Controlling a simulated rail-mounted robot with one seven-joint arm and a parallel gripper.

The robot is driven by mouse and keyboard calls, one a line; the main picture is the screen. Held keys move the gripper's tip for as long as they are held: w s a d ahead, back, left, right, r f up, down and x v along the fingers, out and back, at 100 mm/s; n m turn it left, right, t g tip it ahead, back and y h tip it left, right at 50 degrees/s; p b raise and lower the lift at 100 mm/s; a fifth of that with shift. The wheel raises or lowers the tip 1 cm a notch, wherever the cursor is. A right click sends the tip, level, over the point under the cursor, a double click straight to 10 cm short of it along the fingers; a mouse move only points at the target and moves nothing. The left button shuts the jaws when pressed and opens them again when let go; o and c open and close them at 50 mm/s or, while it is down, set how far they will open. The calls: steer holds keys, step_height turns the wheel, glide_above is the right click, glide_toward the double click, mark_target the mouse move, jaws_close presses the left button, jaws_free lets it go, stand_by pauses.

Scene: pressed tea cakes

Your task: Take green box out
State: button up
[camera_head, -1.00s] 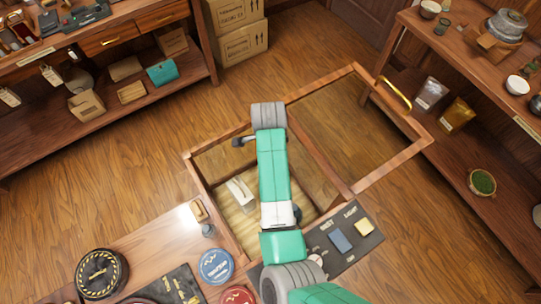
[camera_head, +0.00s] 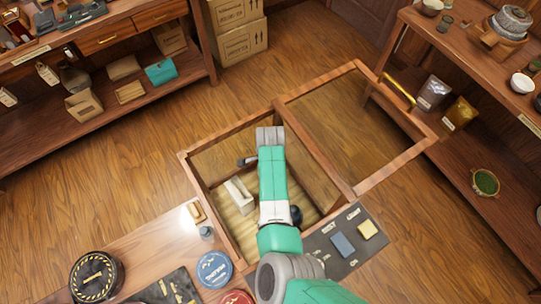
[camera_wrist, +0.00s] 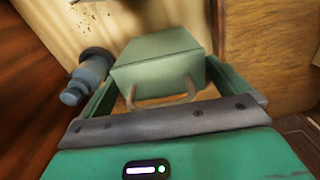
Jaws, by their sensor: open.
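The green box (camera_wrist: 158,58) fills the middle of the wrist view. My gripper (camera_wrist: 162,72) is open, with one green finger on each side of the box. I cannot tell whether the fingers touch it. In the head view my arm reaches down into the wooden display case (camera_head: 222,234), and it hides the green box and my fingertips. The case's glazed lid (camera_head: 392,170) is swung open to the right and has a brass handle (camera_head: 398,95).
A pale cream box (camera_head: 239,195) lies in the case, left of my arm. A grey-blue cylindrical thing (camera_wrist: 88,78) is close to the left finger. A dark panel (camera_head: 345,238) with blue and yellow pads borders the case. Shelves stand left and right, with open floor between.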

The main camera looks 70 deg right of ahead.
steer(key=c, duration=1.1)
step_height(320, 180, up, 10)
steer(key=shift+p, duration=0.55)
